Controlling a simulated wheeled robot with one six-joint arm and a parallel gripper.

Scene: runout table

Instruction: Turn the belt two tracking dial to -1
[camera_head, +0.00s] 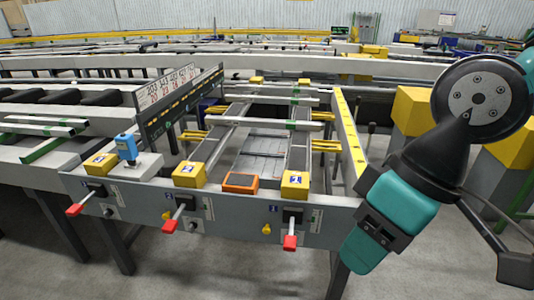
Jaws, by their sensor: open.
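The grey front panel (230,218) of the runout table faces me. Yellow blocks with blue number labels stand on its top edge. The middle one (189,175) appears to read 2 and the right one (295,184) 1. My teal and black arm is at the right, in front of the table's right side. I cannot make out any gripper jaws.
Red-handled levers (75,208) and (290,242) stick out at the panel's left and right. A blue device (126,147) and an orange-framed box (240,182) stand on the top edge. Yellow blocks (414,112) stand behind my arm. The floor before the panel looks clear.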

